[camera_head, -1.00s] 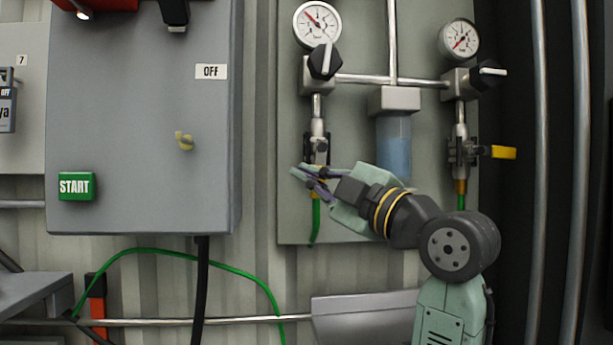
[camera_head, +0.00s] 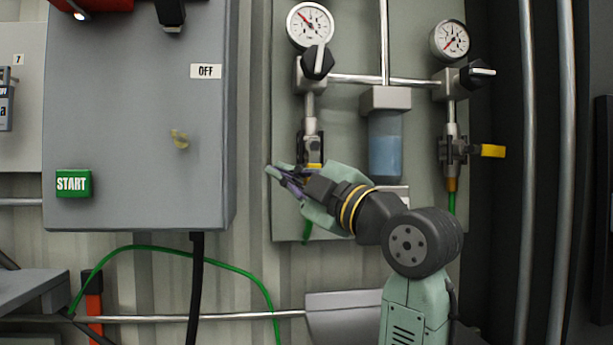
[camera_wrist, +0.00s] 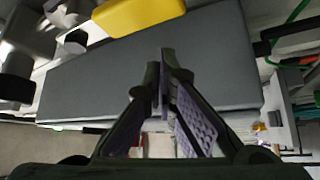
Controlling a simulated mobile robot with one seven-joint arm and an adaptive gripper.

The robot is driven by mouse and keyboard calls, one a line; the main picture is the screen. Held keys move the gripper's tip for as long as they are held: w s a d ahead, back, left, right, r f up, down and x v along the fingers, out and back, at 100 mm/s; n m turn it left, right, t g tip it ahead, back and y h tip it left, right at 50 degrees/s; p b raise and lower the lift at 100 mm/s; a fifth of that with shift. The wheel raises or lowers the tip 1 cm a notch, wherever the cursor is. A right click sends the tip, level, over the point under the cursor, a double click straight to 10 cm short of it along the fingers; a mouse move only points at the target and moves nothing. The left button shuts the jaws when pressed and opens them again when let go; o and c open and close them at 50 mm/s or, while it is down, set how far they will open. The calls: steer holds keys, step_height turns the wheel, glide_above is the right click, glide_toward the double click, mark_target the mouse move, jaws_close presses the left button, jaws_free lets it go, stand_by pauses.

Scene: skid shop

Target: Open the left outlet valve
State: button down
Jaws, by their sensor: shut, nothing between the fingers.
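The left outlet valve (camera_head: 311,147) is on the grey-green panel, below the left gauge and black knob. A little yellow of its handle (camera_head: 314,166) shows just above my gripper; which way the handle points is hard to tell in the head view. In the wrist view a yellow handle (camera_wrist: 138,14) is close at the top edge, apart from the fingers. My gripper (camera_head: 273,171) is shut and empty, its tips pointing left, below and to the left of the valve body. The shut fingertips also show in the wrist view (camera_wrist: 167,62).
The right valve (camera_head: 453,150) has a yellow handle (camera_head: 493,151) sticking out to the right. A blue filter bowl (camera_head: 385,145) hangs between the valves. The grey control box (camera_head: 135,120) with a green START button (camera_head: 74,184) stands left of my gripper, with a narrow wall gap between.

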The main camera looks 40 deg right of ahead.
steer(key=s+b, duration=0.2)
steer(key=s, duration=0.7)
steer(key=shift+s+d+b, duration=0.15)
steer(key=shift+s+b, duration=0.2)
steer(key=shift+b, duration=0.05)
